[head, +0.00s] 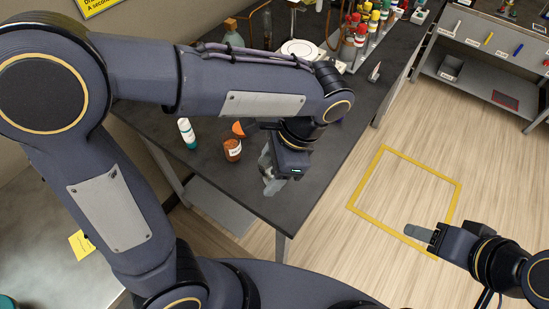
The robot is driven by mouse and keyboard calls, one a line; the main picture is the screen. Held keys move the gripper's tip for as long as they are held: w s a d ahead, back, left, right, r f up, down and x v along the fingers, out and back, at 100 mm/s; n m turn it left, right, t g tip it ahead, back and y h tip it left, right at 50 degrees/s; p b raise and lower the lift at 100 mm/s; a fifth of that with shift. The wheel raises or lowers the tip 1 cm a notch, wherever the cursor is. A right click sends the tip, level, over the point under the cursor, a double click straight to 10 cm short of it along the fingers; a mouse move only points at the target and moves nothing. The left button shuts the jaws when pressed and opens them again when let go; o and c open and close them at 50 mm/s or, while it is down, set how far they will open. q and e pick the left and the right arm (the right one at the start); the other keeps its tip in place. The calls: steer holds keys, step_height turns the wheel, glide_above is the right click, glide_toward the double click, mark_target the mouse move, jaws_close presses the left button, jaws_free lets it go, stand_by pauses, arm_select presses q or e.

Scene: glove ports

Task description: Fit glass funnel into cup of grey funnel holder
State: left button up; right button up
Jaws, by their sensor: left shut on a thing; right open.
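My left gripper (271,182) hangs over the near part of the dark bench and is shut. A pale, glassy shape (265,163) shows at its fingers and looks like the glass funnel, largely hidden by the gripper; its outline is unclear. I cannot make out the grey funnel holder or its cup; my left arm covers much of the bench. My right gripper (420,233) is open and empty, over the floor at the lower right, far from the bench items.
On the dark bench (325,165), a white and teal bottle (187,133) and a brown jar (232,150) with an orange lid-like piece (243,128) stand left of my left gripper. A rack of colourful-capped bottles (362,42) stands behind.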

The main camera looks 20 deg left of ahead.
arm_select(q)
steer(key=w+f, duration=0.3)
steer(key=w+a+f+p, duration=0.1)
steer(key=w+f, duration=0.2)
steer(key=f, duration=0.1)
steer(key=w+a+f+p, duration=0.1)
steer(key=w+f, duration=0.2)
steer(key=f, duration=0.1)
steer(key=shift+w+a, duration=0.1)
steer(key=shift+w, duration=0.05)
steer(key=shift+f+b, duration=0.35)
steer(key=shift+f, duration=0.05)
steer(key=o, duration=1)
steer(key=shift+r, duration=0.1)
